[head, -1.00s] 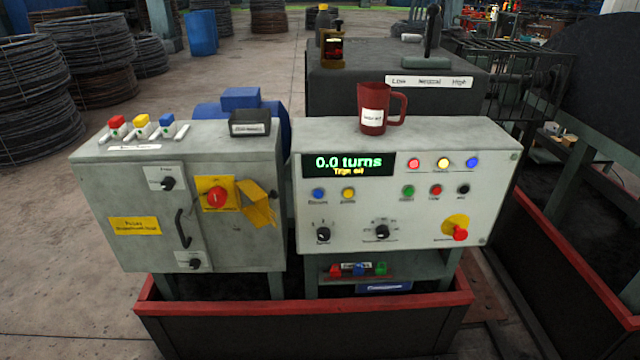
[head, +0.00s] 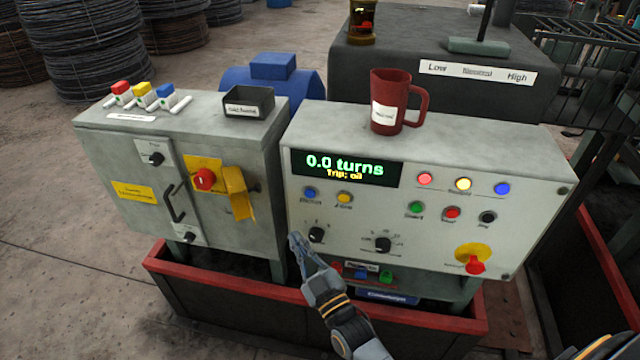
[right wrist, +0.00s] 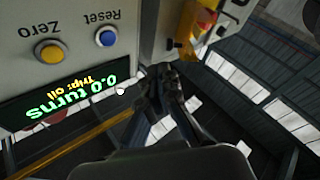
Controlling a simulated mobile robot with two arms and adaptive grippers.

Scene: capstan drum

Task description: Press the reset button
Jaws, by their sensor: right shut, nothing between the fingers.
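The blue reset button (head: 310,193) sits on the front of the grey control panel (head: 520,220), below the left part of the display. In the right wrist view the button (right wrist: 106,38) is labelled Reset and shows upside down. A yellow Zero button (head: 344,198) is beside it. My right gripper (head: 297,240) is shut and empty, in front of the panel's lower left edge, below the reset button and apart from it in the picture. Its fingertips (right wrist: 161,72) also show in the right wrist view. My left gripper is not in view.
The display (head: 345,167) reads 0.0 turns and Trip: oil. A red mug (head: 388,105) stands on the panel's top. A grey cabinet (head: 120,165) with a red switch (head: 204,179) stands to the left. A red emergency-type button (head: 475,265) sticks out at lower right.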

